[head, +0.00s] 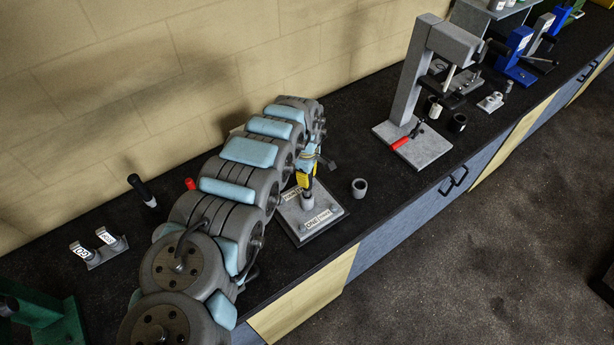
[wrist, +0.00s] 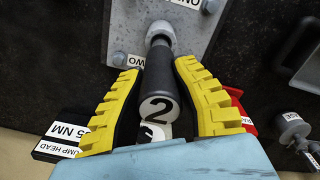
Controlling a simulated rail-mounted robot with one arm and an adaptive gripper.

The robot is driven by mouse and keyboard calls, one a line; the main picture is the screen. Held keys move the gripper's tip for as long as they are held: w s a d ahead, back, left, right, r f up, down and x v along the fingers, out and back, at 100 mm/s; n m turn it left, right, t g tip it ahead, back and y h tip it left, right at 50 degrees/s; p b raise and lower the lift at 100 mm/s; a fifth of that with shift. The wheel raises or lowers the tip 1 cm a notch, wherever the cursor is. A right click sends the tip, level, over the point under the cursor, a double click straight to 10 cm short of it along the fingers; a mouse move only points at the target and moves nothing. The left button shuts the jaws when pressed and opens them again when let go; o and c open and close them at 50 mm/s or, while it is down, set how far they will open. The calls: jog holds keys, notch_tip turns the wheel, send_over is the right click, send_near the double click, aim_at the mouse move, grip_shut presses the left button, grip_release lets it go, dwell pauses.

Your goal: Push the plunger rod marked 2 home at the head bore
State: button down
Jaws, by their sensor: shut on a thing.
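The plunger rod marked 2 (wrist: 157,85) has a dark grey grip with a "2" on its near end. My gripper (wrist: 158,70) has its yellow fingers on either side of this grip and is shut on it. The rod's far end meets a pale round collar (wrist: 161,31) on the grey plate (wrist: 118,30); how deep it sits I cannot tell. In the head view my gripper (head: 304,180) is over the labelled plate (head: 325,211), with the rod upright below it at the grey collar (head: 307,201). My arm hides part of the plate.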

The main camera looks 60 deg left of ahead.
jog(key=shift+f+b, duration=1.25)
jog(key=shift+f, duration=1.15)
jog(key=c, duration=0.9)
grip_release()
jog(key=shift+o, duration=0.2)
jog(key=shift+r, duration=0.15)
jog(key=shift+r, duration=5.9)
